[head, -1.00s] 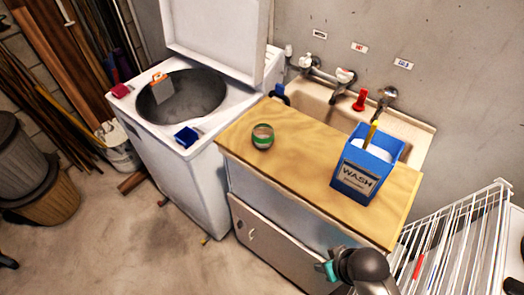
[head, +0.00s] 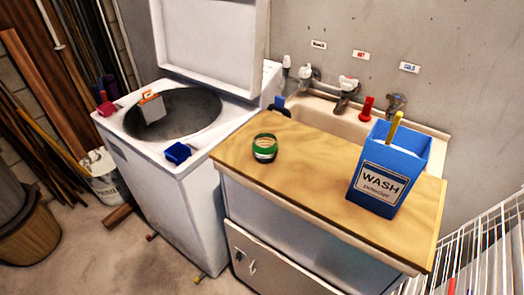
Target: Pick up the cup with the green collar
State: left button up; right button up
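The cup with the green collar (head: 265,148) stands upright on the left part of the wooden countertop (head: 300,169). It has a green band round its upper part, and nothing touches it. Neither of my grippers shows in the head view now.
A blue WASH box (head: 386,172) with a yellow handle sticking out stands on the counter's right part. Behind is a sink (head: 330,116) with taps and a red object (head: 366,108). An open top-loading washer (head: 150,160) stands left. A white wire rack (head: 490,250) is at lower right.

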aim_at(265, 148)
jog(key=i+j, duration=0.15)
jog(key=j, duration=0.25)
jog(key=i+j+z, duration=0.1)
jog(key=j, duration=0.3)
jog(key=i+j, duration=0.2)
jog(key=j, duration=0.2)
jog(key=i+j+z, duration=0.1)
jog(key=j, duration=0.3)
